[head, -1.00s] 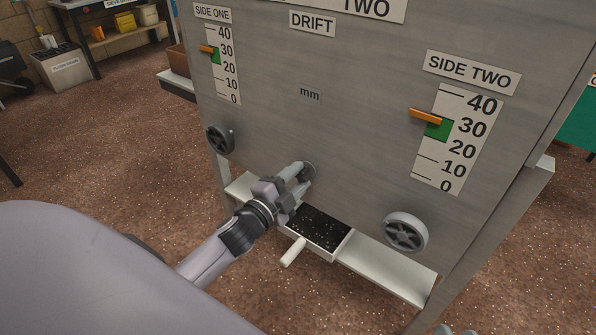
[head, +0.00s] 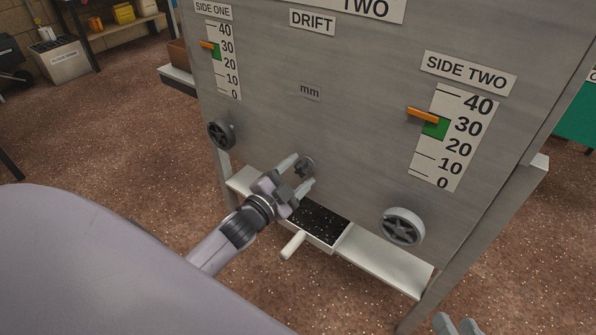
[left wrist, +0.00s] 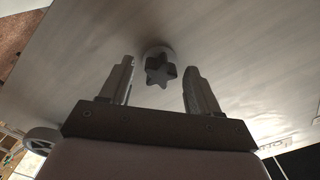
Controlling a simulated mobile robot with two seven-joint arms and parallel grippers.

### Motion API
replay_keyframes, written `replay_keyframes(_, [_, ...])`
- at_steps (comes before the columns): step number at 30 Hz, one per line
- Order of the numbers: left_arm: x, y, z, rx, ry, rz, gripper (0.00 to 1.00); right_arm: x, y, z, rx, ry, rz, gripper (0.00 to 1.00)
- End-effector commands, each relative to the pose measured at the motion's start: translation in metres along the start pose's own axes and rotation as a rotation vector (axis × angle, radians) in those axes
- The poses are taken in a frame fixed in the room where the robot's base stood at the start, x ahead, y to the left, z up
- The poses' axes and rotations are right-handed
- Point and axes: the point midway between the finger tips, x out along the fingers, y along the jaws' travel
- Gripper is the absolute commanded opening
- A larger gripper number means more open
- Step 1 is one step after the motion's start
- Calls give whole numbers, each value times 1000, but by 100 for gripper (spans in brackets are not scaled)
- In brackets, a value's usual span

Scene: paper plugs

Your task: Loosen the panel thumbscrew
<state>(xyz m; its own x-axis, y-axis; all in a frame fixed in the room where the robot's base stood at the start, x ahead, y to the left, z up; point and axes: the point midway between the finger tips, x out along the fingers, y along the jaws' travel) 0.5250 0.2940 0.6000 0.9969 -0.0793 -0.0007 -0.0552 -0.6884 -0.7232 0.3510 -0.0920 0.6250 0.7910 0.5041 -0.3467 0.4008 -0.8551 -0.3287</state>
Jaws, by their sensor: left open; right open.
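The panel thumbscrew (head: 304,168) is a small dark lobed knob low on the grey metal panel (head: 330,130). In the left wrist view the thumbscrew (left wrist: 159,68) shows as a dark star shape on a round base. My left gripper (head: 300,172) is open in front of it. Its fingers stand apart on either side of the knob, and in the left wrist view (left wrist: 158,82) there is a gap to each side. My right gripper (head: 458,325) shows only as fingertips at the bottom right edge, open and empty, far from the thumbscrew.
A dark handwheel (head: 221,133) is on the panel's left and a lighter one (head: 402,227) on its lower right. A tray with a dark speckled bed and white handle (head: 293,245) sits below the thumbscrew on a white shelf (head: 385,268). Two scales with orange pointers are above.

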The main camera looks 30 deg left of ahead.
Motion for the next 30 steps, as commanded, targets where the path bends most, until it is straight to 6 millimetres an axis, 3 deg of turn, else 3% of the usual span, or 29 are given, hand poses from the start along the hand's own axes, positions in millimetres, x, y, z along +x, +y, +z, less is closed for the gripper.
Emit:
replay_keyframes(21, [-39,0,0,0,-1,1,62,-6,-6,-16,0,0,0,43])
replay_keyframes(30, [-40,0,0,1,0,0,62,-6,-6,-15,0,0,0,43])
